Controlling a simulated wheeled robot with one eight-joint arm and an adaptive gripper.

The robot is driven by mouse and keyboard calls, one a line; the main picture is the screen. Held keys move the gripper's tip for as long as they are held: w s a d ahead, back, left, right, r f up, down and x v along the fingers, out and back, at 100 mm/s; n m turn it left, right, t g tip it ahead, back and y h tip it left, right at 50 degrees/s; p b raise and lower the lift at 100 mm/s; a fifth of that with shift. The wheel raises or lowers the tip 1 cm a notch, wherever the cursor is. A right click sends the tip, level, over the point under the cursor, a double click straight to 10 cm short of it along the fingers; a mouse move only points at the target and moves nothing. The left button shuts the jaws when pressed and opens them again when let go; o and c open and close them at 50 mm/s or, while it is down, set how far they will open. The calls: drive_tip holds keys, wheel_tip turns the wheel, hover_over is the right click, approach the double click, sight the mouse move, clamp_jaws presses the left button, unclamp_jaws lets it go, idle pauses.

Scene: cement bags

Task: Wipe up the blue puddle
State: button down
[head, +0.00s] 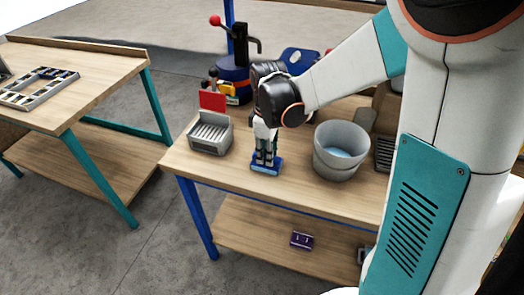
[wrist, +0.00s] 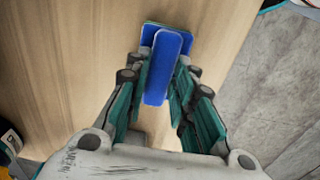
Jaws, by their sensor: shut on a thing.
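My gripper (head: 265,157) points down at the front left part of the wooden workbench (head: 325,188). It is shut on a blue scrubber (head: 266,171). In the wrist view, the scrubber's long blue handle (wrist: 167,62) sits between the fingers, above a wider flat blue base with a greenish edge. The base is at or just above the bench top; I cannot tell if it touches. I make out no separate blue puddle on the bare wood; any liquid under the base is hidden.
A grey bucket (head: 340,150) with light blue liquid stands right of my gripper. A grey slotted holder (head: 210,134) with a red card stands to the left. A purple item (head: 301,240) lies on the lower shelf. Another workbench (head: 75,85) holds a grey tray (head: 40,88).

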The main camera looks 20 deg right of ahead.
drive_tip(key=shift+s+d+f, duration=0.1)
drive_tip(key=shift+s+d, duration=0.5)
drive_tip(key=shift+d, duration=0.15)
wheel_tip(320, 180, up, 7)
drive_tip(key=p, duration=0.5)
